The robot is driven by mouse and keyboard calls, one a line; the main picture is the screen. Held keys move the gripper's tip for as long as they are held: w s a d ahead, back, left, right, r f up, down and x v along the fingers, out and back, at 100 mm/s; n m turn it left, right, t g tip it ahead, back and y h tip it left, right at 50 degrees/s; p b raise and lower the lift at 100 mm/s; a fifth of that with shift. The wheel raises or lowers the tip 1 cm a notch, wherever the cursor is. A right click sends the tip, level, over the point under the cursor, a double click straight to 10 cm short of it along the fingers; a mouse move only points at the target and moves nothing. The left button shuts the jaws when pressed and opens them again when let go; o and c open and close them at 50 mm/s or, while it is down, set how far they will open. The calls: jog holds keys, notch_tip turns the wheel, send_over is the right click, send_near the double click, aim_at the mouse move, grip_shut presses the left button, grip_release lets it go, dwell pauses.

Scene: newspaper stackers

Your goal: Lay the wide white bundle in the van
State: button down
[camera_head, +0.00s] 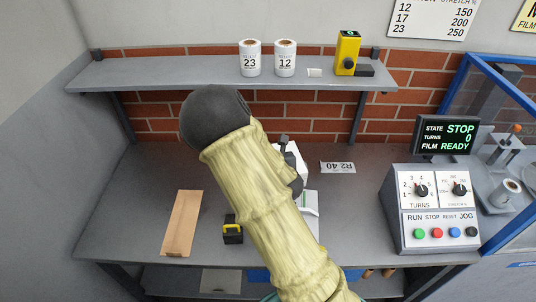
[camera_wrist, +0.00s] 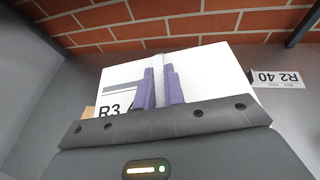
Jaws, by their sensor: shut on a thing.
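A wide white bundle (camera_wrist: 205,70) fills the middle of the wrist view, with a dark line across it and "R3" lettering at its left. The purple fingers of my gripper (camera_wrist: 160,82) are close together, shut on a narrow raised strip at the bundle's middle. In the head view my yellow-sleeved arm hides most of the gripper and bundle; only white parts show beside it. I cannot tell whether the bundle touches the bench. No van can be made out in either view.
A control box (camera_head: 436,205) stands right. A shelf (camera_head: 200,73) with two white rolls runs along the brick wall. Bench left is clear.

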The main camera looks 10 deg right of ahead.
notch_tip(320, 180, down, 6)
jog(key=b, duration=0.2)
jog(key=shift+f+b, duration=0.15)
jog(key=shift+b, duration=0.25)
jog(key=shift+a, duration=0.25)
